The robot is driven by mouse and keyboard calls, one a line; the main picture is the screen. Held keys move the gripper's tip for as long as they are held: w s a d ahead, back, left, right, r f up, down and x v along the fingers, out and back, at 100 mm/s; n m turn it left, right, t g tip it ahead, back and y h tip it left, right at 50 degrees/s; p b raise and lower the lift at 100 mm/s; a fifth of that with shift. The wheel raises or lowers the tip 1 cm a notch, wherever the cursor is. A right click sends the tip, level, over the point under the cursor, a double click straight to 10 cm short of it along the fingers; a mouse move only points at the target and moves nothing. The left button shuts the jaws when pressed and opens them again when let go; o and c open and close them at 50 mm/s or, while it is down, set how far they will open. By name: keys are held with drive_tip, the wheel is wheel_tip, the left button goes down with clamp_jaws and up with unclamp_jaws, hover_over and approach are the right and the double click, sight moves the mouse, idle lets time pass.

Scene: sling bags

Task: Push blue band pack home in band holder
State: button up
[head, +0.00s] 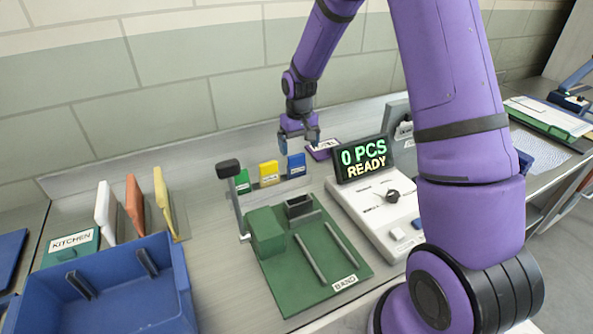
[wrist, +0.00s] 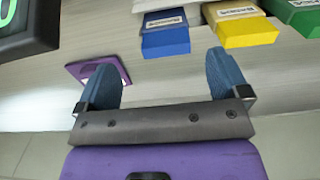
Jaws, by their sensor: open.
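A blue pack (head: 296,166) with a white label stands at the right end of a row of small packs at the back of the bench. It also shows in the wrist view (wrist: 165,40), beyond my fingertips. My gripper (head: 300,142) is above and near the blue pack, with its jaws open and nothing between them. In the wrist view my gripper (wrist: 165,80) shows two blue fingers spread apart. A green board (head: 322,240) labelled BAND carries a green block, a dark open-topped box (head: 300,208) and two rails. I cannot tell which part is the band holder.
A yellow pack (head: 269,173) and a green pack (head: 242,181) stand left of the blue one. A purple plate (head: 322,150) lies to its right. A white machine (head: 385,210) reads "0 PCS READY". A lever (head: 235,195) rises beside the board; a blue bin (head: 100,290) is front left.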

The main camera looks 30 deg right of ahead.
sight(297, 164)
drive_tip(key=shift+w+a+f, duration=0.1)
drive_tip(key=shift+a+f, duration=0.1)
drive_tip(key=shift+f, duration=1.65)
drive_tip(key=shift+a+f, duration=0.15)
drive_tip(key=shift+f, duration=1.7)
drive_tip(key=c, duration=1)
drive_tip(key=shift+r, duration=0.15)
